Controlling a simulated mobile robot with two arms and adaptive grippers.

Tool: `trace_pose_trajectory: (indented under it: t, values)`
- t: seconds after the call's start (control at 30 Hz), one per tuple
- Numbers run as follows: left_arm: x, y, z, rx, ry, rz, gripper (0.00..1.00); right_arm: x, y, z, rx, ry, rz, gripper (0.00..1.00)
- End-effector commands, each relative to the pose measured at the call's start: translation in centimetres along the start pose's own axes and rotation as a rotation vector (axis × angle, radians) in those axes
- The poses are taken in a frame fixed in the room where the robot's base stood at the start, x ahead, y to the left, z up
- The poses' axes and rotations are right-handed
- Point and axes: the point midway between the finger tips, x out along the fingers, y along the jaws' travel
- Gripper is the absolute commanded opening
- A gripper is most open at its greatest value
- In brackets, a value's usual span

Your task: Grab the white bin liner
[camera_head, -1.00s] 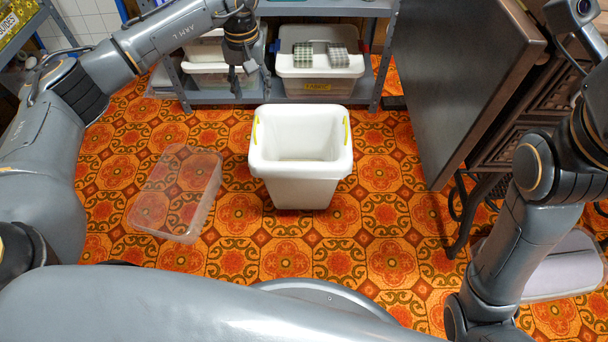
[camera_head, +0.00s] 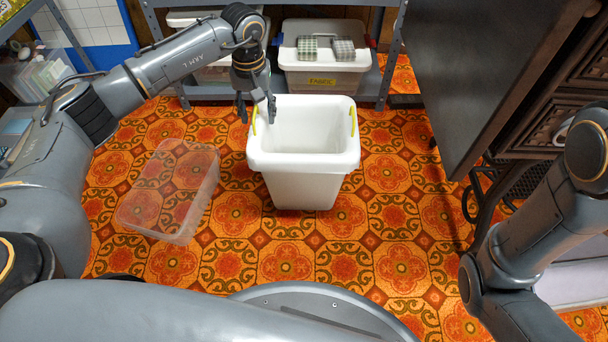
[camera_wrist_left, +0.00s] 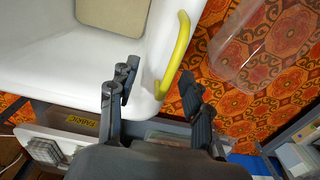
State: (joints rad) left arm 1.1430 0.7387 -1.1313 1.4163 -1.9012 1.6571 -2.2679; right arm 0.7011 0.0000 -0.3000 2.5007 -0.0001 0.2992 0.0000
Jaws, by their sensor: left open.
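The white bin liner (camera_head: 305,185) is an open, tapered bin standing upright on the floor in the middle of the head view. It has a yellow handle on its left rim (camera_head: 254,120) and another on its right rim (camera_head: 352,121). My left gripper (camera_head: 257,112) is open at the left rim, close to the left handle. In the left wrist view the same yellow handle (camera_wrist_left: 174,58) lies between the two spread fingers of my left gripper (camera_wrist_left: 160,75). I cannot tell whether a finger touches the rim. My right gripper is out of view.
A clear plastic box (camera_head: 172,190) stands on the floor left of the bin. A grey shelf (camera_head: 372,85) with a lidded fabric bin (camera_head: 325,70) is behind. A dark cabinet (camera_head: 490,70) stands at the right. Patterned floor is free in front of the bin.

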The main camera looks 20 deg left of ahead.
Motion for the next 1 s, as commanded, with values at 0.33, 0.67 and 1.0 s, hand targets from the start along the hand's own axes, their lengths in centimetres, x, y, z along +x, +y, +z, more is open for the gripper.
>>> trace_pose_trajectory:
  t: [0.33, 0.67, 1.0]
  values:
    - [0.3, 0.02, -0.04, 0.0, 0.001, 0.001, 0.35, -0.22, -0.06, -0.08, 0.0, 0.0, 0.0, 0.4]
    - [0.32, 0.01, -0.03, 0.0, 0.001, 0.0, 0.0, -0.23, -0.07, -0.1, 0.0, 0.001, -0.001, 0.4]
    - [-0.05, -0.02, -0.04, 0.0, 0.002, -0.001, 0.0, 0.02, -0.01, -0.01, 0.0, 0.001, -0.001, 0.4]
